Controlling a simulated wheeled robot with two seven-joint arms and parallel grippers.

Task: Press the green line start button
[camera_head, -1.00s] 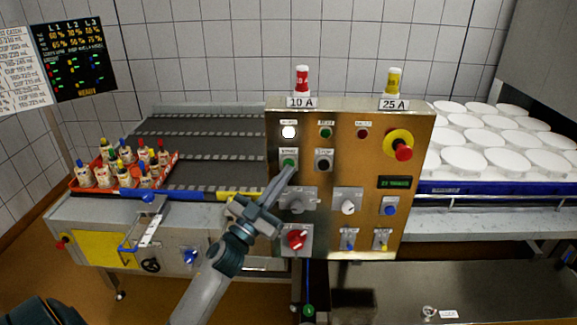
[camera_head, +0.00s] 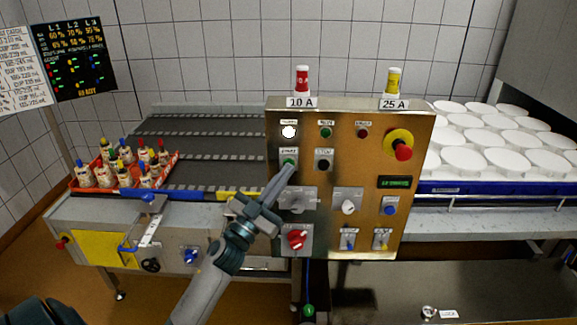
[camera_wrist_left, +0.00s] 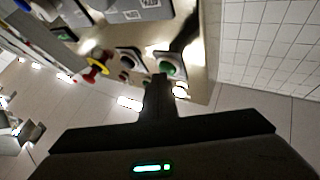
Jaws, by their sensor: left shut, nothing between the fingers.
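The green start button (camera_head: 289,162) sits on the left side of the metal control panel (camera_head: 340,235), under a small white label. Its lower part is covered by my left gripper (camera_head: 288,170), which is shut and empty with its tips at the button. I cannot tell whether the tips touch it. In the left wrist view a green button (camera_wrist_left: 168,69) shows just beyond the shut fingers (camera_wrist_left: 158,85). My right gripper is not in view.
A black button (camera_head: 324,164) is right of the green one, and a lit white lamp (camera_head: 289,132) above it. A red-and-yellow emergency stop (camera_head: 403,152) is at upper right. A red rotary switch (camera_head: 297,240) is below my gripper. Bottles stand in a red crate (camera_head: 84,188) at left.

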